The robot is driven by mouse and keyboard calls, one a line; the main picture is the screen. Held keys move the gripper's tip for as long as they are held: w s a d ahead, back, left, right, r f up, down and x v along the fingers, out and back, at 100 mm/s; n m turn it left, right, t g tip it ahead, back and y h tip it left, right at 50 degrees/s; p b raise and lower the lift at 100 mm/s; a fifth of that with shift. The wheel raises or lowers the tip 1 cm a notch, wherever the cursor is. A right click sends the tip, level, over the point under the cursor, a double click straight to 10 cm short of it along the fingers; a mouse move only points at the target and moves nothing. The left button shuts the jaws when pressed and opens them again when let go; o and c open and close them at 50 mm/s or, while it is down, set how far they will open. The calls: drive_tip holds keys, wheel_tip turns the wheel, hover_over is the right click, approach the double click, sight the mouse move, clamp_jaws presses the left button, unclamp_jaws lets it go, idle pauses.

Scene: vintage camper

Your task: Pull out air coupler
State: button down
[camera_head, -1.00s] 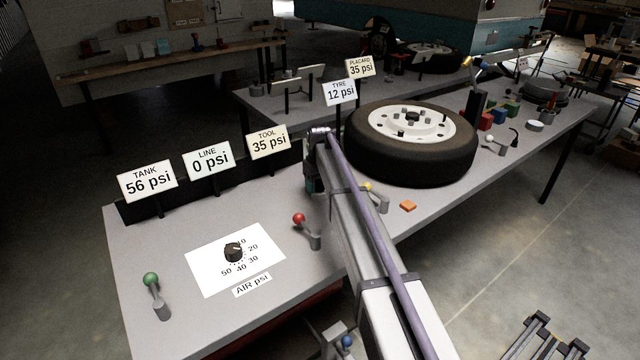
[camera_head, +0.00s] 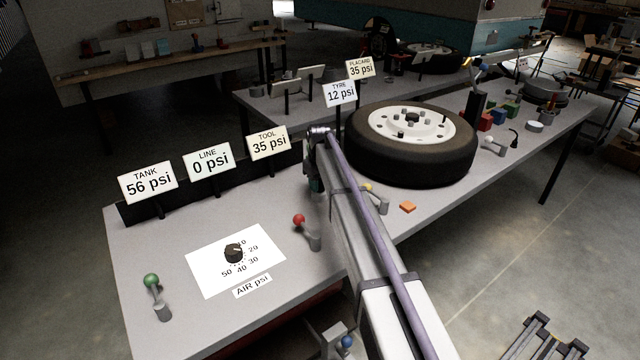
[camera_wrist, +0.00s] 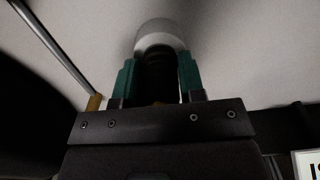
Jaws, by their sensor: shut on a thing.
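In the wrist view my gripper (camera_wrist: 160,72) has its two green fingers closed on either side of a dark ribbed cylinder (camera_wrist: 159,72), which looks like the air coupler. A pale grey round part (camera_wrist: 160,33) lies beyond the cylinder, between and past the fingertips. I cannot tell whether the two are joined or apart.
The wheel (camera_head: 411,143) lies flat right of my arm. A red-knobbed lever (camera_head: 308,231), a green-knobbed lever (camera_head: 156,296) and the AIR dial (camera_head: 234,253) are on the bench (camera_head: 190,325). The LINE sign (camera_head: 209,161) reads 0 psi; TANK (camera_head: 149,182) reads 56.

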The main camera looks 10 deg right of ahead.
drive_tip(key=shift+r+p, duration=2.65)
drive_tip(key=shift+r, duration=0.15)
